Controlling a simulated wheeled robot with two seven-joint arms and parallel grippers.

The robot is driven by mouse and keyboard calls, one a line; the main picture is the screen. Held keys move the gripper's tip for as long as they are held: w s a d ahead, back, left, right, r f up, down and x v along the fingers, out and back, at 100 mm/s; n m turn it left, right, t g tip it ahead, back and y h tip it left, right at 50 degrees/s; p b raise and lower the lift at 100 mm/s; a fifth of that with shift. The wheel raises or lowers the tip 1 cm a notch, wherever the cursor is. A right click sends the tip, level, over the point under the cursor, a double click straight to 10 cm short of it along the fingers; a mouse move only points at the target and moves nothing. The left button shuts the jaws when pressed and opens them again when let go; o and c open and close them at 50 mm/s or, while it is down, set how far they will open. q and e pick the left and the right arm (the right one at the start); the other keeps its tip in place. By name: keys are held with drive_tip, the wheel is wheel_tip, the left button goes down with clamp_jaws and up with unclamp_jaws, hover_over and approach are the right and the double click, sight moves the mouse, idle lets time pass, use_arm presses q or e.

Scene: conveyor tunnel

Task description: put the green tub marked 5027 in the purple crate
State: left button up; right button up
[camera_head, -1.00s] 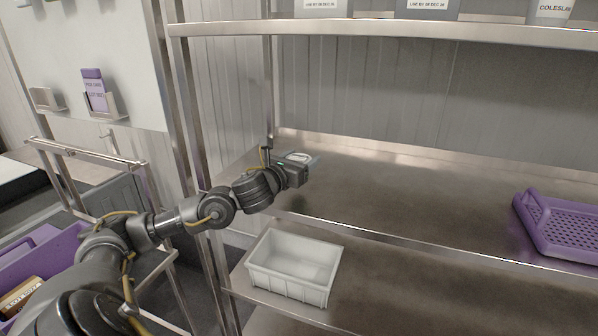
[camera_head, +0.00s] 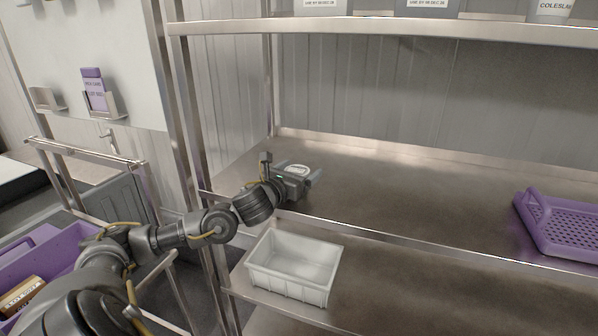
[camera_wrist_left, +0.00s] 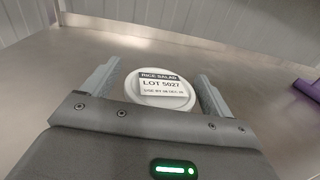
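A round tub (camera_wrist_left: 160,88) with a pale lid stands upright on the middle shelf. Its label reads rice salad, lot 5027; the sides of the tub are hidden, so I cannot see green on it. The lid also shows in the head view (camera_head: 297,169). My left gripper (camera_head: 299,171) is open, with one finger on each side of the tub and a gap showing beside the lid in the left wrist view (camera_wrist_left: 158,85). A purple crate (camera_head: 62,258) is at the lower left, partly behind my arm, with a brown labelled item in it. My right gripper is out of view.
A purple perforated basket (camera_head: 560,225) sits at the right of the middle shelf (camera_head: 410,195). An empty white bin (camera_head: 318,293) is on the lower shelf. Shelf posts (camera_head: 180,110) stand between shelf and crate. Labelled containers (camera_head: 428,4) line the upper shelf.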

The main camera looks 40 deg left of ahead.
use_arm(q)
drive_tip(key=shift+r, duration=0.15)
drive_tip(key=shift+s+f, duration=0.2)
drive_tip(key=shift+s, duration=0.05)
drive_tip(key=s+b, duration=0.1)
drive_tip(key=s, duration=0.2)
drive_tip(key=s+d+b, duration=0.1)
drive_tip(key=s+b, duration=0.1)
drive_tip(key=s, duration=0.1)
drive_tip(key=s+b, duration=0.2)
drive_tip(key=s, duration=0.1)
drive_tip(key=shift+s+d, duration=0.2)
drive_tip(key=shift+s, duration=0.05)
drive_tip(key=shift+s+d+r, duration=0.15)
drive_tip(key=shift+s, duration=0.8)
